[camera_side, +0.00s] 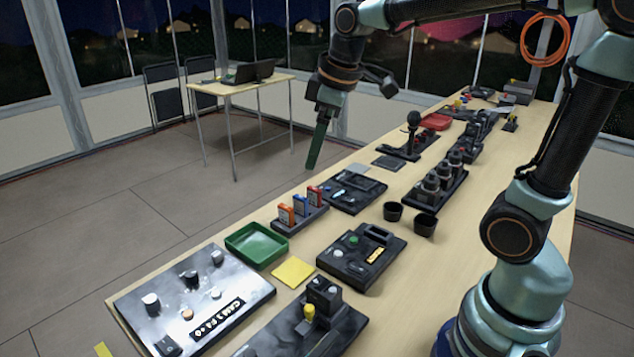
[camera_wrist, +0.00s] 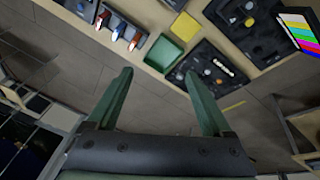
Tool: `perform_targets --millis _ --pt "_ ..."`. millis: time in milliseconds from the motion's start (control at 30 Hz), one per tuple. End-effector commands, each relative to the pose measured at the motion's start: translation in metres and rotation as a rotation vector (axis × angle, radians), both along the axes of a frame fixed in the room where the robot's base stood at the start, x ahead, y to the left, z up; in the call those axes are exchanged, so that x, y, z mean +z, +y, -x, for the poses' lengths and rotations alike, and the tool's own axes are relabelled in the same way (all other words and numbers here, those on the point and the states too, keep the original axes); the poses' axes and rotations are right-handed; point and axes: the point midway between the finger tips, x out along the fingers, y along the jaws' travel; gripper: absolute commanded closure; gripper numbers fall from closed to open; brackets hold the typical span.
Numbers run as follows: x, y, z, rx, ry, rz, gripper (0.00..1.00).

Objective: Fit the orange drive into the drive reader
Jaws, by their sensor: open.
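The orange drive (camera_side: 286,215) stands upright in a dark rack (camera_side: 308,218), at the end nearest the green tray, beside a blue drive and a red drive. In the wrist view the orange drive (camera_wrist: 135,41) is beyond the fingertips, near the top. My gripper (camera_side: 318,144) is high above the floor beyond the table's far-left edge, clear of the rack. Its green fingers (camera_wrist: 158,72) are spread and empty in the wrist view. A dark device with a green button (camera_side: 361,255) and another dark device (camera_side: 351,190) lie near the rack; I cannot tell which is the drive reader.
A green tray (camera_side: 256,245) and yellow pad (camera_side: 293,271) lie near the rack. A silver control panel (camera_side: 195,300) fills the front left. Two black cups (camera_side: 424,224) and a joystick (camera_side: 412,132) stand farther right. A small table with a laptop (camera_side: 250,72) stands behind.

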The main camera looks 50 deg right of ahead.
Motion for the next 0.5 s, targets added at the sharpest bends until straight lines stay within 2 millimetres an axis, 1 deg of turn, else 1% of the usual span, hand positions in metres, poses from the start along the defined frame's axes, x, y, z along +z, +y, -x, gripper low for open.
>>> perform_targets --millis 33,100,200,300,400,433,500 --pt "0.001 0.004 0.015 -0.061 -0.029 -0.023 0.16" --pt "-0.001 0.007 0.033 -0.156 -0.061 -0.063 0.16" --pt "-0.007 0.012 0.055 -0.277 -0.103 -0.120 0.16" --pt "-0.014 0.015 0.071 -0.372 -0.134 -0.168 0.16" --pt "-0.020 0.017 0.081 -0.436 -0.154 -0.202 0.16" --pt "-0.022 0.017 0.083 -0.448 -0.157 -0.209 0.12" --pt "-0.024 0.018 0.085 -0.467 -0.162 -0.220 0.10"
